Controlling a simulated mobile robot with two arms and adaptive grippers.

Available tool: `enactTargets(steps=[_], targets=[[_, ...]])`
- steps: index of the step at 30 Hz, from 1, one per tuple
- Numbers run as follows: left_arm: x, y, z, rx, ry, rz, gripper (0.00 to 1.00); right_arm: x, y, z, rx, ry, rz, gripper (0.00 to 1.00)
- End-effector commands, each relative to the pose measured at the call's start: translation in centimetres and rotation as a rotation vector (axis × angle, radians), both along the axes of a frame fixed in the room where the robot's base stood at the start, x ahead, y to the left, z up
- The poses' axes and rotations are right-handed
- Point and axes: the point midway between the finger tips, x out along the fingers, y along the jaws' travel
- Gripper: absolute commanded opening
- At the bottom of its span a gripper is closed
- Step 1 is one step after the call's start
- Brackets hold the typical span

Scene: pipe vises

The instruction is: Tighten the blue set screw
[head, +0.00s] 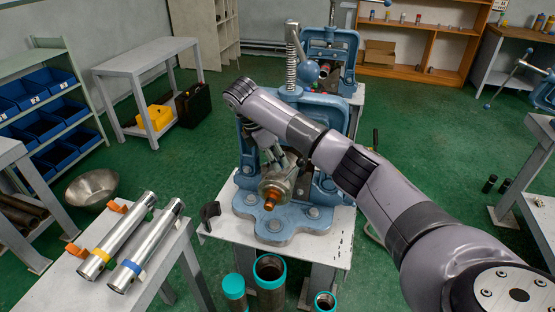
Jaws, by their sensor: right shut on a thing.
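A blue pipe vise (275,222) stands on the white bench in the middle. A round metal fitting (277,190) with a copper-orange end (270,201) sits low in the vise and faces me. My right arm reaches in from the right and bends down at the vise. My right gripper (283,165) points down at the top of this fitting. It is shut on a small part there, mostly hidden by the fingers. I cannot make out the blue set screw separately from the fingers and the fitting. My left gripper is not in view.
A tall screw (291,60) and a blue ball knob (308,72) rise close to my arm. Teal-rimmed pipes (269,268) stand in front.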

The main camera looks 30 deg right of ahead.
Motion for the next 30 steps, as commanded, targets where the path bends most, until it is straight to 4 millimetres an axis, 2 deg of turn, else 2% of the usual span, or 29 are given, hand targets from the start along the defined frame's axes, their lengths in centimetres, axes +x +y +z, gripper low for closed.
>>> enactTargets(steps=[1, 11, 21, 30], targets=[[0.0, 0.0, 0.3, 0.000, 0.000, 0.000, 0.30, 0.3, -0.1, 0.6, -0.003, -0.009, -0.048, 0.00], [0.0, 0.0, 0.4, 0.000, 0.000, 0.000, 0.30, 0.5, -0.3, 0.5, -0.003, -0.009, -0.362, 0.00], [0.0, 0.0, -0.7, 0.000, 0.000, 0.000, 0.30, 0.7, -0.4, 0.3, -0.003, -0.009, -0.684, 0.00], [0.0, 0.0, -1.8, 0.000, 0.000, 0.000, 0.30, 0.8, -0.5, 0.3, -0.001, -0.010, -0.827, 0.00]])
